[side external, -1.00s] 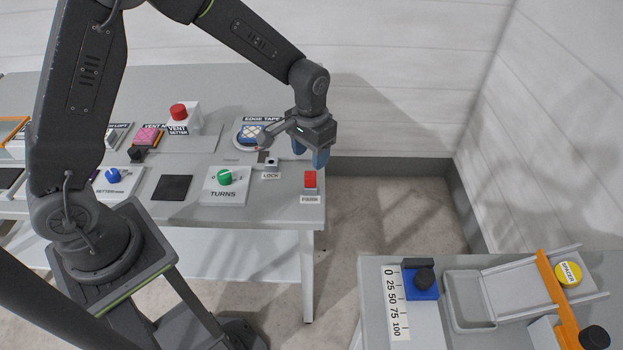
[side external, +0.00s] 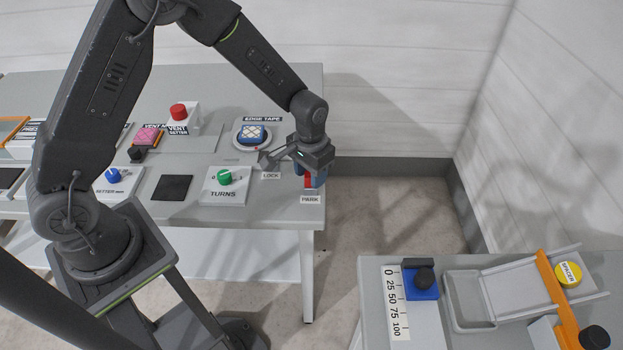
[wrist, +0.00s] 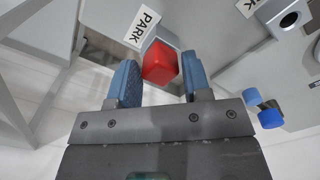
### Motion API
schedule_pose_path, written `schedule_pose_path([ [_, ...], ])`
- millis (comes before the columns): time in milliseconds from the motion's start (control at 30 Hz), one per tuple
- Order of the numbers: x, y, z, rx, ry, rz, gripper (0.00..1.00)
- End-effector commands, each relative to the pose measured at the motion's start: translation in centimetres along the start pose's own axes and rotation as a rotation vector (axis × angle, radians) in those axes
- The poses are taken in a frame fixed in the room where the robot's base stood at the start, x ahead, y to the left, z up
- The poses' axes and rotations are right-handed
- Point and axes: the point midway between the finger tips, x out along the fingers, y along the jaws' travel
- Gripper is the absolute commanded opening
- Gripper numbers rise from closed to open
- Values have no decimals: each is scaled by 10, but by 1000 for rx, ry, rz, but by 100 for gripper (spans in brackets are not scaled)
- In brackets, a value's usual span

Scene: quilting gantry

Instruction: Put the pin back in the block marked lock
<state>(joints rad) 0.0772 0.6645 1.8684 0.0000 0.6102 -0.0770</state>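In the wrist view the red head (wrist: 160,64) sits over a grey block (wrist: 158,38) beside the PARK label (wrist: 142,25). My gripper (side external: 314,184) is low over it, pointing down. In the wrist view my gripper's blue fingers (wrist: 161,72) are apart, with the red head between their tips and a gap visible on the right. The lock block (wrist: 291,19) shows an empty dark hole. In the side view my wrist covers most of it; its LOCK label (side external: 271,175) shows.
The TURNS panel (side external: 227,196) with a green knob lies left of the lock label. A round dish marked EDGE TAPE (side external: 237,143) with a blue patterned piece stands behind. The table's right edge is close to the park block. A second table (side external: 450,325) stands front right.

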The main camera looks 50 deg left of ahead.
Motion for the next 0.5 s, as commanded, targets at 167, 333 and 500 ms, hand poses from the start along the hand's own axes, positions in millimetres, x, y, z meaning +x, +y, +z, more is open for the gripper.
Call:
schedule_pose_path([
  [167, 0, 0, 0, 0, 0, 0, 27],
  [333, 0, 0, 0, 0, 1, 0, 12],
  [500, -2, 0, 0, 0, 1, 0, 8],
])
